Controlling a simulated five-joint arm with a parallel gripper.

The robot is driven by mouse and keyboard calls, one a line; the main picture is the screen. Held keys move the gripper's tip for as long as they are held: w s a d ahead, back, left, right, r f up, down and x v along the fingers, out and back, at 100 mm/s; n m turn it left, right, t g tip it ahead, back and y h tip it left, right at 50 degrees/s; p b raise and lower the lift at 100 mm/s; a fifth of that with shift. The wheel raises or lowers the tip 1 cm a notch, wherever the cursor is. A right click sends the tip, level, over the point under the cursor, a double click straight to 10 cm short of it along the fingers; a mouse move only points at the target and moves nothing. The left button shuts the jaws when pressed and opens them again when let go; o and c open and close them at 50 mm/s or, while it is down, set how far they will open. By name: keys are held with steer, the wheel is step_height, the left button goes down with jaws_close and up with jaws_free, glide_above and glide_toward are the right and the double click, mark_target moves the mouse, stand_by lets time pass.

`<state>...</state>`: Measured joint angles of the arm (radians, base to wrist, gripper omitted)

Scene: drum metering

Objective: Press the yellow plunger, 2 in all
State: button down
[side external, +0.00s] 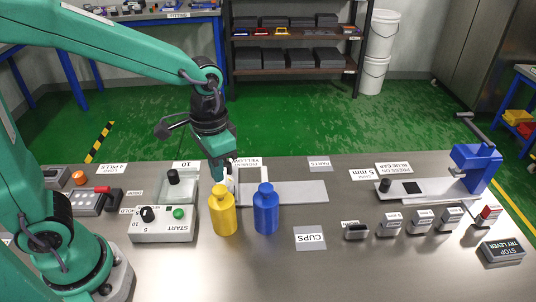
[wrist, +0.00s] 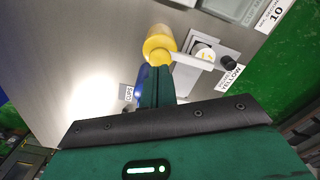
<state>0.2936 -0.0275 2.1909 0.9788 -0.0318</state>
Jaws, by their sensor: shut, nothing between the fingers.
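A yellow drum (side external: 224,216) stands upright on the bench, with its narrow yellow plunger (side external: 219,190) on top. A blue drum (side external: 266,212) stands just to its right. My gripper (side external: 218,179) is shut and empty, pointing down right above the yellow plunger; I cannot tell whether it touches. In the wrist view my shut fingers (wrist: 157,78) overlap the near end of the yellow drum (wrist: 159,42). The blue drum is mostly hidden behind the fingers there.
A control box (side external: 163,224) with a green button stands left of the drums. A grey plate (side external: 300,192) lies behind them. A CUPS label (side external: 310,238) lies to the right. A blue press (side external: 474,168) and several small grey units stand farther right.

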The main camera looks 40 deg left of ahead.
mark_target(215, 187)
steer(key=shift+r, duration=1.55)
steer(key=shift+a, duration=0.1)
steer(key=shift+s+a+r, duration=0.25)
steer(key=shift+a+r, duration=0.15)
steer(key=s+a+r+n+t, duration=0.3)
steer(key=s+a+r+t, duration=0.1)
steer(key=s+a, duration=0.3)
steer(key=shift+s+a+r+t, duration=0.3)
steer(key=shift+a+t, duration=0.3)
steer(key=shift+t, duration=0.2)
